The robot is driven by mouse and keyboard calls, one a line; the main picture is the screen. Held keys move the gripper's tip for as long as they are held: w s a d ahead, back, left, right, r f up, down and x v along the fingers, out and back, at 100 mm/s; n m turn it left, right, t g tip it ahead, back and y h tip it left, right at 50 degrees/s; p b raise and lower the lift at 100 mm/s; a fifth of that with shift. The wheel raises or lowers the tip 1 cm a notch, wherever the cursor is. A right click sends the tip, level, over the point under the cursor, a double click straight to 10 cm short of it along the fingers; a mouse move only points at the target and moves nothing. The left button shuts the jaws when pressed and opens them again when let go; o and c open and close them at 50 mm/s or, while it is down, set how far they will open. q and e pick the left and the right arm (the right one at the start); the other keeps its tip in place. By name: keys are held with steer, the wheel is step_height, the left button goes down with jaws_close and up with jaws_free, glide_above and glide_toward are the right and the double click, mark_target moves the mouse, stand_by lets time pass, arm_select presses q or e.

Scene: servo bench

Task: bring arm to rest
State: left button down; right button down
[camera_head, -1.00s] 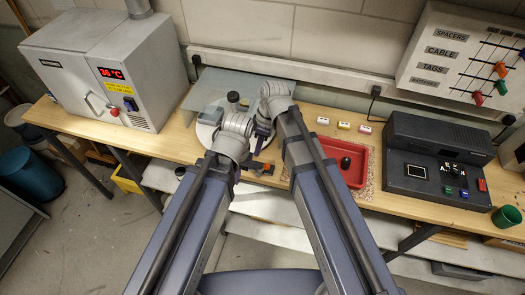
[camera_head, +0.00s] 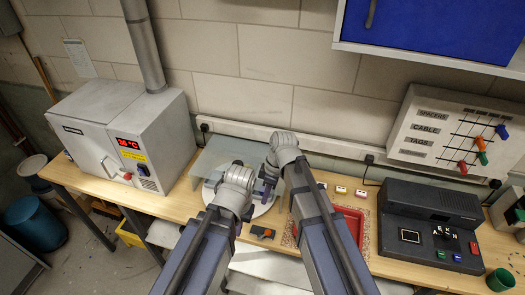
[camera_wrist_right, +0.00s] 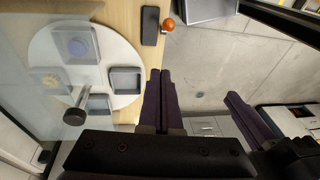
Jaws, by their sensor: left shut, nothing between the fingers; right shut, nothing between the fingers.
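My right gripper (camera_head: 267,190) is shut and empty, hanging over the right side of a round white disc on the bench. In the right wrist view its two dark purple fingers (camera_wrist_right: 160,74) lie side by side with nothing between them. My left gripper is mostly hidden behind its grey wrist (camera_head: 238,180) in the head view. In the right wrist view its dark finger end (camera_wrist_right: 235,100) shows at the right, over the floor, apart from the right fingers. It is shut and empty. Both arms reach forward to the bench's front edge.
The white disc (camera_wrist_right: 45,42) holds several small trays and a post with a dark knob (camera_wrist_right: 75,117). An oven (camera_head: 120,130) is at left; a red tray (camera_head: 352,213) and dark console (camera_head: 425,225) are at right. A blue cabinet (camera_head: 440,25) hangs above.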

steer(key=s+d+f+m+h+b, duration=0.3)
steer(key=s+f+m+b, duration=0.7)
steer(key=f+b, duration=0.3)
steer(key=shift+s+f+m+t+h, duration=0.3)
steer(key=shift+s+m+t+h, duration=0.1)
steer(key=shift+s, duration=0.25)
